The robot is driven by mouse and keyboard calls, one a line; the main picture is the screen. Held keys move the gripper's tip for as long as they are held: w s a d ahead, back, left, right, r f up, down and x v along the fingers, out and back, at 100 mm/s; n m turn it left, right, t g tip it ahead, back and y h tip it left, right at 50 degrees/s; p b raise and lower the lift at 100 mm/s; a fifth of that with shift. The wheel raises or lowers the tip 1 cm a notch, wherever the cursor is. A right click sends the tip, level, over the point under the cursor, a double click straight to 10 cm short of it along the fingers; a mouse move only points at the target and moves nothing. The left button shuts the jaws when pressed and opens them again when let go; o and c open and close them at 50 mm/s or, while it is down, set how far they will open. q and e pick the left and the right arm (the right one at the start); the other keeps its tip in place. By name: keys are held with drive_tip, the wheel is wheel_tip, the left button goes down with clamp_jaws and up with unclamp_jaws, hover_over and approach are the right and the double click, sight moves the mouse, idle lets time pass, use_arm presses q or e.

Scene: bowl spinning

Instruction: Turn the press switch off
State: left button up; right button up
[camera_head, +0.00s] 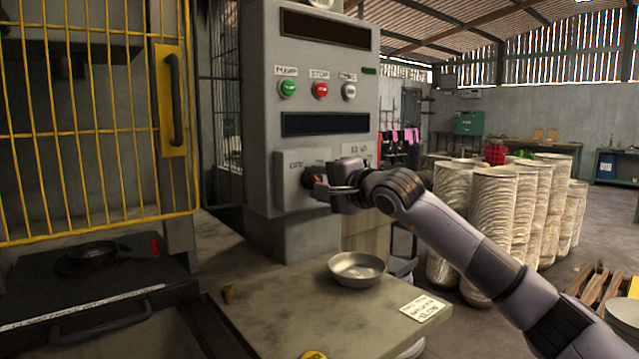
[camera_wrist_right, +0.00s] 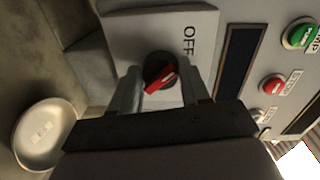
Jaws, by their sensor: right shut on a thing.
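The press switch is a black rotary knob with a red handle (camera_wrist_right: 160,78) on a grey plate marked OFF (camera_wrist_right: 188,42). In the head view the knob (camera_head: 308,178) sits low on the grey control cabinet, partly hidden by my gripper. My right gripper (camera_head: 322,187) reaches it from the right. In the right wrist view my right gripper (camera_wrist_right: 160,88) has one finger on each side of the knob and is shut on it. The red handle lies slanted between the fingers. My left gripper is not in view.
A metal bowl (camera_head: 357,266) rests on the table (camera_head: 285,310) below the cabinet, near a paper sign (camera_head: 426,308). Green (camera_head: 288,88), red (camera_head: 320,90) and white (camera_head: 349,91) buttons sit above the switch. A yellow cage door (camera_head: 90,130) stands left. Large drums (camera_head: 492,215) stand right.

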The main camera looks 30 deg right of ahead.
drive_tip(key=shift+r+n, duration=0.1)
drive_tip(key=shift+n, duration=0.5)
drive_tip(key=o, duration=1)
drive_tip(key=shift+o, duration=0.2)
use_arm(q)
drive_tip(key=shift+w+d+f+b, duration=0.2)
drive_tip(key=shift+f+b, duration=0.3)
drive_tip(key=shift+b, duration=0.55)
use_arm(e)
drive_tip(key=s, duration=0.7)
drive_tip(key=shift+d+r, duration=0.25)
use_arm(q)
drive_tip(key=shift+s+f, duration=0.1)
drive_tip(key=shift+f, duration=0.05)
use_arm(e)
drive_tip(key=shift+s, duration=0.1)
